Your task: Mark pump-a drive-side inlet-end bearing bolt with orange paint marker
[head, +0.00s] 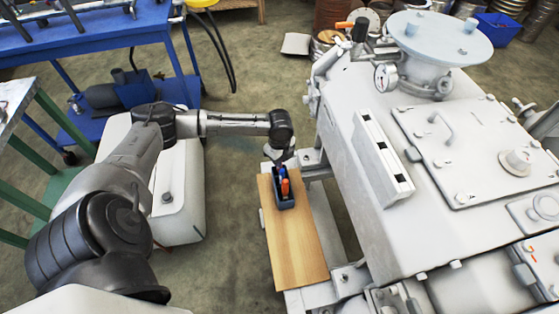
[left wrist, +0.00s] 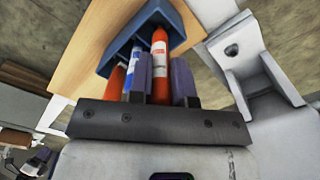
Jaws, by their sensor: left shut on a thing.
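A blue holder (left wrist: 172,18) with several markers stands on a wooden board; it also shows in the head view (head: 286,203). My left gripper (left wrist: 163,78) is shut on an orange paint marker (left wrist: 160,60) with a white label, whose lower part is still inside the holder. A blue-and-white marker (left wrist: 131,80) and another orange one (left wrist: 115,82) stand beside it. In the head view, my left gripper (head: 280,155) is small and partly hidden at the holder's far side. The large grey pump (head: 370,210) is to the right. I cannot tell which bolt is the named one. My right gripper is not in view.
The wooden board (head: 300,250) lies beside the pump frame. In the left wrist view, a pale bracket with a bolt (left wrist: 232,50) is close on the right. A blue workbench (head: 110,25) and a white box (head: 180,200) stand at the left. Bare floor lies between.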

